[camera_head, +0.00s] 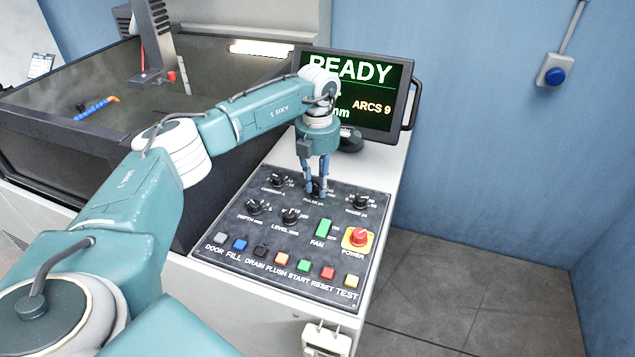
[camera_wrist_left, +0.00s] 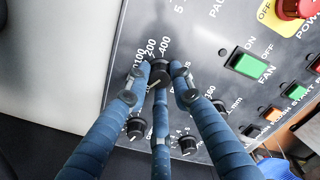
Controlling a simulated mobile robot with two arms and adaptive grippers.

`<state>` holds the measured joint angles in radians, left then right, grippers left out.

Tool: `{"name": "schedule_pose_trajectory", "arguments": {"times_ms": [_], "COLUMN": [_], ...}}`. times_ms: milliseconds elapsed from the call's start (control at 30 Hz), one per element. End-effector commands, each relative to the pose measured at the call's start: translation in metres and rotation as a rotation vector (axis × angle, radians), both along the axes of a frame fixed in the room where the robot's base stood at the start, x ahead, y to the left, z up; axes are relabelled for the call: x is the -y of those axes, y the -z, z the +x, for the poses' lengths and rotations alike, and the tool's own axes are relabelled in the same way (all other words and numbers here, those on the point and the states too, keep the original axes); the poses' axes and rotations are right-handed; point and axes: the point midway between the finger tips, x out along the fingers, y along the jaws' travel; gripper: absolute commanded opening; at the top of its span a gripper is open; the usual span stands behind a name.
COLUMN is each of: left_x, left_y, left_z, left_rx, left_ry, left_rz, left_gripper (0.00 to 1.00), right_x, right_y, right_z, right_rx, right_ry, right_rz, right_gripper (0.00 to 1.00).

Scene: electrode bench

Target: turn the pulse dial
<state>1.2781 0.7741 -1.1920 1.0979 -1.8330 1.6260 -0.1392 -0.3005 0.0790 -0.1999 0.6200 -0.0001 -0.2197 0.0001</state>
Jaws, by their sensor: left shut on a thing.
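The pulse dial (camera_head: 316,188) is a small black knob in the upper row of the dark control panel (camera_head: 228,248), between two other knobs. My left gripper (camera_head: 316,186) comes down on it from above and is shut on it, hiding much of it in the head view. In the left wrist view the pulse dial (camera_wrist_left: 159,74) sits between the blue fingers of my left gripper (camera_wrist_left: 158,92). Numbers 100, 200 and 400 show around it. My right gripper is not in view.
Knobs for current (camera_head: 277,181), pause (camera_head: 360,201), depth (camera_head: 255,206) and level (camera_head: 290,216) surround the dial. A green fan switch (camera_head: 323,228), a red power button (camera_head: 358,237) and a row of coloured buttons lie nearer. A monitor (camera_head: 372,85) reading READY stands behind.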

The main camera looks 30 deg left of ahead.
Motion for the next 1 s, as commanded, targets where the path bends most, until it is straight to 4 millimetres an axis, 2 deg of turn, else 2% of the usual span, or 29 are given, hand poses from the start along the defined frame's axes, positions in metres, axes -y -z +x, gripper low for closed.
{"name": "schedule_pose_trajectory", "arguments": {"times_ms": [400, 1000], "left_x": [-0.0003, -0.0006], "left_y": [-0.0017, -0.0019], "left_z": [0.0012, 0.0017], "left_rx": [0.004, 0.006], "left_ry": [-0.229, -0.277], "left_rz": [0.000, 0.000], "left_gripper": [0.00, 0.00], "right_x": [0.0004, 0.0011], "right_y": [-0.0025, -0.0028], "right_z": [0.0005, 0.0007], "right_rx": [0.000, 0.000], "right_ry": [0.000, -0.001], "right_rz": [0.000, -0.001], "right_gripper": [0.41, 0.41]}}
